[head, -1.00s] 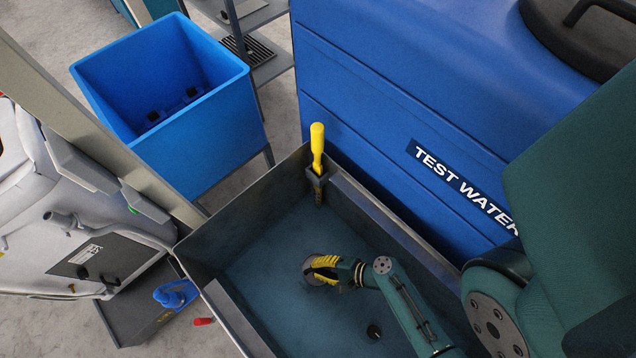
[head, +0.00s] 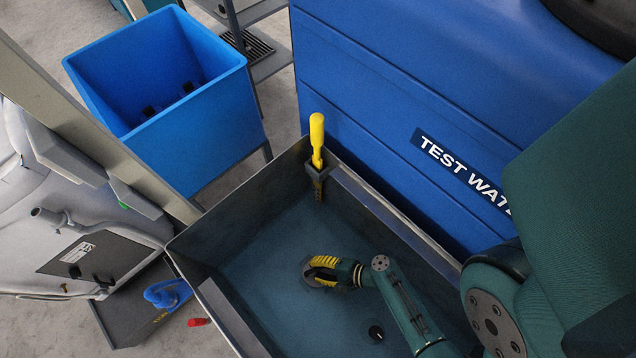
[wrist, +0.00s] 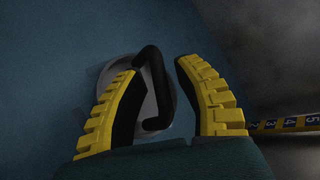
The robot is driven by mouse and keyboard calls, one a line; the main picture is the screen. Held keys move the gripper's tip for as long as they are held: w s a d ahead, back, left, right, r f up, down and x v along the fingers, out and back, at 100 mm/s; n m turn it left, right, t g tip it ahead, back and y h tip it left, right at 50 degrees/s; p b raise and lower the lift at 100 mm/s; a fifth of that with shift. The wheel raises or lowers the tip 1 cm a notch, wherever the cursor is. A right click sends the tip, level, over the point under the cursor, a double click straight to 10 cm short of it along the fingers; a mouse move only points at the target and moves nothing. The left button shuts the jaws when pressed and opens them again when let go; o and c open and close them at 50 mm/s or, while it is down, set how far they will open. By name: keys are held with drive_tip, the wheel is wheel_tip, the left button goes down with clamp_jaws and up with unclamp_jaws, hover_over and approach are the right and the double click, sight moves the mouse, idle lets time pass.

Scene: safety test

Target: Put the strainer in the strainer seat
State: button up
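The strainer looks to be the pale grey disc (head: 307,273) on the blue-grey floor of the open tank, mostly hidden under my gripper in the head view. In the wrist view its grey rim (wrist: 168,98) and bent black handle (wrist: 154,85) show. My gripper (head: 318,271) is down at it, and in the wrist view the yellow fingers (wrist: 160,85) stand apart with the handle between them. A gap shows between the handle and the right finger; the left finger is nearer, contact unclear. A small round dark opening (head: 376,333), possibly the strainer seat, lies in the tank floor.
The grey tank (head: 215,240) has raised walls around my arm. A yellow-handled tool (head: 317,140) stands in a holder at its back corner. A blue TEST WATER tank (head: 400,110) rises behind. A numbered yellow scale (wrist: 285,124) shows at right in the wrist view.

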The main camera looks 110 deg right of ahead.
drive_tip(key=shift+r, duration=0.1)
drive_tip(key=shift+p+v, duration=0.4)
drive_tip(key=shift+v, duration=1.8)
drive_tip(key=shift+s+a+r, duration=0.2)
drive_tip(key=shift+s+a, duration=0.05)
drive_tip(key=shift+s, duration=0.15)
